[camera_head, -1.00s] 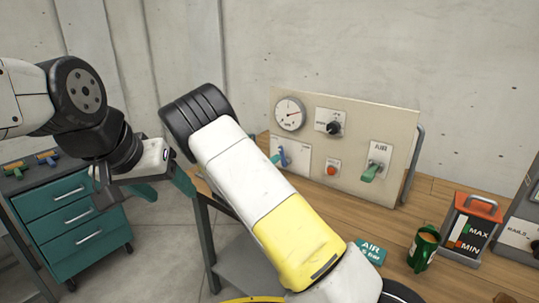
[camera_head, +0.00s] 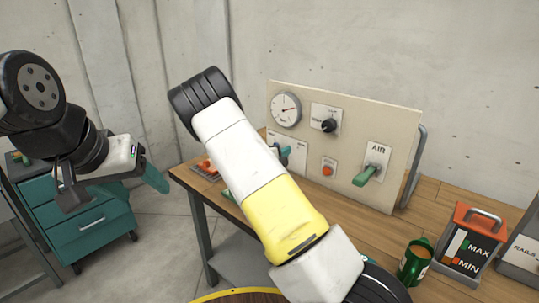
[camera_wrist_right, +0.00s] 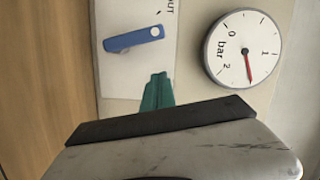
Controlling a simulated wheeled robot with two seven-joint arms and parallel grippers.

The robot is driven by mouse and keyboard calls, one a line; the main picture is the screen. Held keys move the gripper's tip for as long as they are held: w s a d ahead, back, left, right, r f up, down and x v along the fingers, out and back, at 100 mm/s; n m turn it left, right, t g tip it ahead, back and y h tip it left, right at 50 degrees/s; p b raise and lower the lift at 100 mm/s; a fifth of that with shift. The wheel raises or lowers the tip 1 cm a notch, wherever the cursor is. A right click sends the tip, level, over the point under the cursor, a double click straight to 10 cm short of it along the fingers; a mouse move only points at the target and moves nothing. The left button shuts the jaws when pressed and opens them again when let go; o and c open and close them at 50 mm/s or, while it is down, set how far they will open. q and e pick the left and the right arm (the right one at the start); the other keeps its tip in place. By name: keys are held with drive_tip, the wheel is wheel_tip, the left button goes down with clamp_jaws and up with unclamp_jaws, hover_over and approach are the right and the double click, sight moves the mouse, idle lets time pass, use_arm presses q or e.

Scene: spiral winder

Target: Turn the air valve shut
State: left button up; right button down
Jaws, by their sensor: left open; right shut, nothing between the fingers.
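The air valve's green lever (camera_head: 366,177) sticks out from a white plate marked AIR (camera_head: 377,153) on the right of the upright panel. It points down and to the left, with nothing touching it. My right gripper's green fingertips (camera_wrist_right: 157,92) show closed and empty in the right wrist view, in front of the panel near a blue lever (camera_wrist_right: 133,39) and the gauge (camera_wrist_right: 243,49). In the head view my right arm hides most of that gripper. My left gripper (camera_head: 112,188) is open and empty at the left, well away from the panel.
The beige panel (camera_head: 345,103) stands on a wooden bench (camera_head: 426,200). It also carries a black knob (camera_head: 329,125) and a red button (camera_head: 328,170). A green mug (camera_head: 414,262) and a MAX/MIN box (camera_head: 468,243) stand right of it. A teal drawer cabinet (camera_head: 80,222) stands at the left.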

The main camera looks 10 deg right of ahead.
drive_tip(key=w, duration=0.1)
drive_tip(key=w+a, duration=0.1)
drive_tip(key=w+a+f, duration=0.1)
drive_tip(key=shift+w, duration=0.35)
drive_tip(key=w+a+n, duration=0.1)
drive_tip(key=n, duration=0.1)
drive_tip(key=w+n+g, duration=0.1)
drive_tip(key=shift+w+a+f+n, duration=0.1)
drive_tip(key=shift+w+a+n, duration=0.05)
drive_tip(key=shift+a+n, duration=0.25)
idle(0.5)
drive_tip(key=shift+w+a, duration=0.1)
idle(0.5)
